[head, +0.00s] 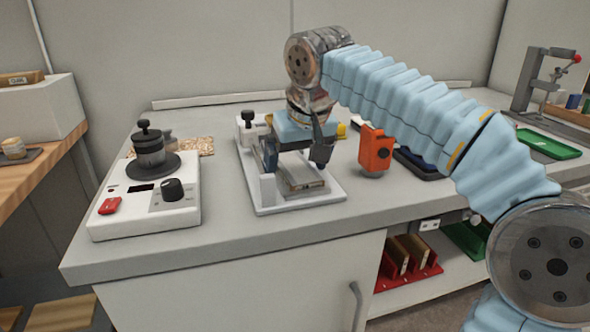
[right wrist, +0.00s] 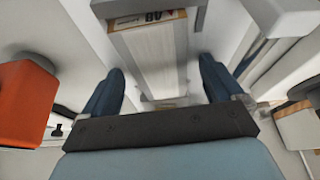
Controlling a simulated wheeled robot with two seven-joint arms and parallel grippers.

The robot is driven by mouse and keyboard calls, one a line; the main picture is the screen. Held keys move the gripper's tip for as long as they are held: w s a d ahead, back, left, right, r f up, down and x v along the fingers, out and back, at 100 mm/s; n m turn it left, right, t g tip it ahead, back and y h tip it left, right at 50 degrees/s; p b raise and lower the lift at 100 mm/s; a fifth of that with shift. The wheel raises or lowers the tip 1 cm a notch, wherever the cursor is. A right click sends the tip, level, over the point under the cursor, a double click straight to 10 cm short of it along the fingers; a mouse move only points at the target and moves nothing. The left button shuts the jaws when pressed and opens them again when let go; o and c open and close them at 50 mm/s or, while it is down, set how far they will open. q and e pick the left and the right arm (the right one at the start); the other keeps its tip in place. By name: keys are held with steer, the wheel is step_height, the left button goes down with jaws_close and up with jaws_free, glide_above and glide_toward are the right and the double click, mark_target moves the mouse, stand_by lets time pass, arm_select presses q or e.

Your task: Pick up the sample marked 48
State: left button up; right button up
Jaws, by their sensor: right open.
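The sample marked 48 (right wrist: 160,60) is a light wooden block with a label at its top end in the right wrist view, where the 48 appears upside down. In the head view the sample (head: 304,187) lies on the bed of the white roller coater (head: 265,208), partly hidden by my gripper. My right gripper (head: 296,158) points down over the coater, open and empty. In the right wrist view its two blue-padded fingers (right wrist: 160,84) stand apart on either side of the sample's line. I cannot tell the height gap. My left gripper is out of view.
A white device with a black knob (head: 172,192) stands left on the grey bench (head: 230,238). An orange device (head: 375,150) stands right of the coater, also in the right wrist view (right wrist: 25,95). A green tray (head: 548,145) lies farther right. A red rack (head: 410,275) sits below.

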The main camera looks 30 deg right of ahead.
steer(key=c, duration=1.1)
steer(key=shift+c, duration=0.4)
steer(key=shift+r, duration=0.15)
